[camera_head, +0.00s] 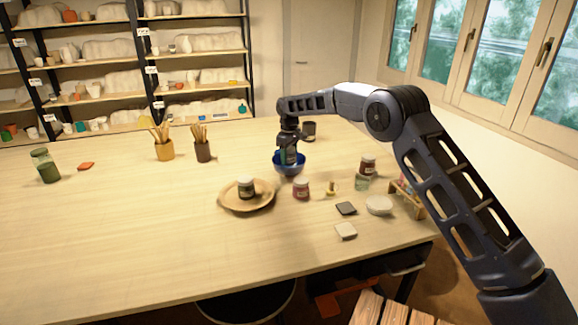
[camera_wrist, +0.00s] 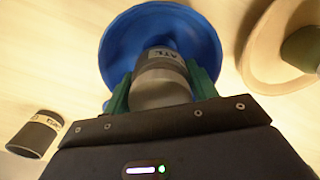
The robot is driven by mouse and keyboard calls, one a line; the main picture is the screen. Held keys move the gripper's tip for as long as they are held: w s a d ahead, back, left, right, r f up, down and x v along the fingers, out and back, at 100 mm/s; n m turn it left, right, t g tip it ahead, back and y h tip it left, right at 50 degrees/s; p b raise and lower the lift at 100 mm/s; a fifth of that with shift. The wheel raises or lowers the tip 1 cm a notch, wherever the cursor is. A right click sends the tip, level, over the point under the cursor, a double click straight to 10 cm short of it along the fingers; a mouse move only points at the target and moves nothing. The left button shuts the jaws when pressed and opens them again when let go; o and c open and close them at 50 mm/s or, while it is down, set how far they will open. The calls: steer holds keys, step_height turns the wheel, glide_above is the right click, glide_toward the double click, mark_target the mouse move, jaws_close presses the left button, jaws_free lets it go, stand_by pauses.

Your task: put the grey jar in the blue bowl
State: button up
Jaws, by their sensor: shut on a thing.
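My gripper (camera_head: 289,155) points down at the blue bowl (camera_head: 291,170) on the table. The bowl (camera_wrist: 118,48) shows behind the jar. The jar is over or inside the bowl; I cannot tell whether it touches the bottom. In the head view the fingers and the bowl's rim mostly hide the jar.
A dark cup-like container (camera_head: 309,132) stands behind the bowl. A round wooden plate (camera_head: 262,205) with a dark jar (camera_head: 246,188) is at the front left. A red jar (camera_head: 301,190) stands close in front. The table's left side has free room.

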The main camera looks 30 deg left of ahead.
mark_target(289, 164)
step_height(289, 164, down, 5)
steer(key=shift+r, duration=0.2)
steer(key=shift+f, duration=0.2)
steer(key=shift+s+d+f, duration=0.15)
steer(key=shift+f, duration=0.5)
steer(key=o, duration=0.9)
steer(key=shift+o, duration=0.2)
step_height(289, 164, up, 14)
steer(key=shift+f, duration=0.15)
steer(key=shift+w, duration=0.2)
